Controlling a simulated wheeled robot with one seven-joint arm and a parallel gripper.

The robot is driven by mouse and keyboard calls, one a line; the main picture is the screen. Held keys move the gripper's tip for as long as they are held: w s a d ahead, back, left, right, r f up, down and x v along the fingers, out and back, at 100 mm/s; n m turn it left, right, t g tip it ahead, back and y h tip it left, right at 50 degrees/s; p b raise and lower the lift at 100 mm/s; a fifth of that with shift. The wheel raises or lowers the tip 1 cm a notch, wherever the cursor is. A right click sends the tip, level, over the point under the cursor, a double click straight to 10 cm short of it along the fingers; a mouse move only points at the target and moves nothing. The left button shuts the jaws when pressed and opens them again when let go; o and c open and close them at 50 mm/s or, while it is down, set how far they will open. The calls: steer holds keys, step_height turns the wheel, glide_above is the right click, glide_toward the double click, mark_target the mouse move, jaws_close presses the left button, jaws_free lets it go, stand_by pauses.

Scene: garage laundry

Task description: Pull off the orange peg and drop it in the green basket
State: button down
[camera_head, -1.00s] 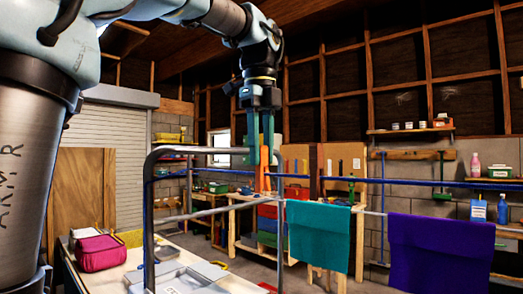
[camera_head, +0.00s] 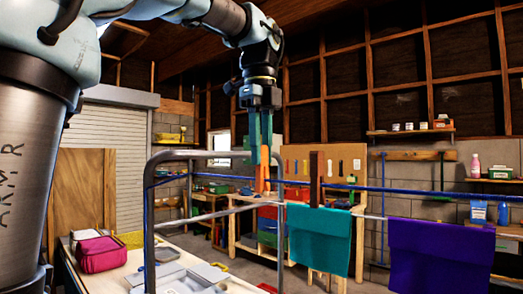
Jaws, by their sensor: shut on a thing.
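My gripper (camera_head: 261,168) points straight down, left of the teal cloth. Its two green fingers are close together and shut on the orange peg (camera_head: 262,186). The peg hangs upright, its lower end near the height of the clothes line. I cannot tell whether it still touches the line. A dark brown peg (camera_head: 315,180) stands on the line at the top of the teal cloth (camera_head: 319,239). I cannot make out a green basket in this view.
A purple cloth (camera_head: 441,256) hangs at right. A pink bag (camera_head: 101,254) lies on the table at lower left. A workbench and pegboard stand behind.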

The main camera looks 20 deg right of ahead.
steer(key=shift+r+p, duration=1)
steer(key=shift+r, duration=1.35)
